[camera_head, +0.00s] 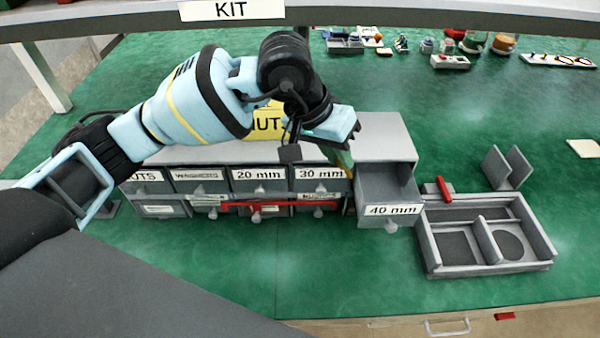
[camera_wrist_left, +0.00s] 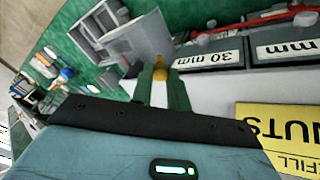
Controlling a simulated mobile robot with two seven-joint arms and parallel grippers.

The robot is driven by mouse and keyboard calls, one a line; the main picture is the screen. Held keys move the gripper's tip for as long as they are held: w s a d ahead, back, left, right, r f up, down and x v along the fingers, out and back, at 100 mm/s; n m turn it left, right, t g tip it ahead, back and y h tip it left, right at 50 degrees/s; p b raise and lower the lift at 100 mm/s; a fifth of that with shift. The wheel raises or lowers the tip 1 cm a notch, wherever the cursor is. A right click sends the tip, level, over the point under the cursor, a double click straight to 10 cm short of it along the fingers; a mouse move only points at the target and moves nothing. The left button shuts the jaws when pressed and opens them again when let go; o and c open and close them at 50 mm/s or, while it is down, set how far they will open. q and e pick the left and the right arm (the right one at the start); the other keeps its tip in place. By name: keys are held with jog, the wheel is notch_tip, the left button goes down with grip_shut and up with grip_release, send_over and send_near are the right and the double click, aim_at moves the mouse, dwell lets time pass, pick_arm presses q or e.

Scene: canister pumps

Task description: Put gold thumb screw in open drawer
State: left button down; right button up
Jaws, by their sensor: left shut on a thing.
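The gold thumb screw (camera_wrist_left: 159,70) shows between my left gripper's green fingertips in the left wrist view. My left gripper (camera_head: 347,163) is shut on it, in front of the top right part of the grey drawer cabinet (camera_head: 375,130). The open drawer (camera_head: 388,182), labelled 40 mm, is pulled out at the cabinet's right end. The gripper is just left of this drawer, near the 30 mm drawer (camera_head: 320,176). The fingers mostly hide the screw in the head view. My right gripper is not in view.
A red bar (camera_head: 280,206) runs across the lower drawers. A grey compartment tray (camera_head: 485,262) stands right of the open drawer, with a red piece (camera_head: 444,190) at its back left corner. A yellow NUTS card (camera_head: 268,122) is behind my arm. A shelf (camera_head: 400,14) spans the top.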

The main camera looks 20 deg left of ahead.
pick_arm(q)
jog(key=w+d+r+m, duration=0.1)
jog(key=w+d+r, duration=0.2)
jog(key=d, duration=0.3)
jog(key=shift+w+d+r+m+h+b, duration=0.3)
jog(key=shift+w+r+h+b, duration=0.15)
jog(key=shift+r, duration=0.15)
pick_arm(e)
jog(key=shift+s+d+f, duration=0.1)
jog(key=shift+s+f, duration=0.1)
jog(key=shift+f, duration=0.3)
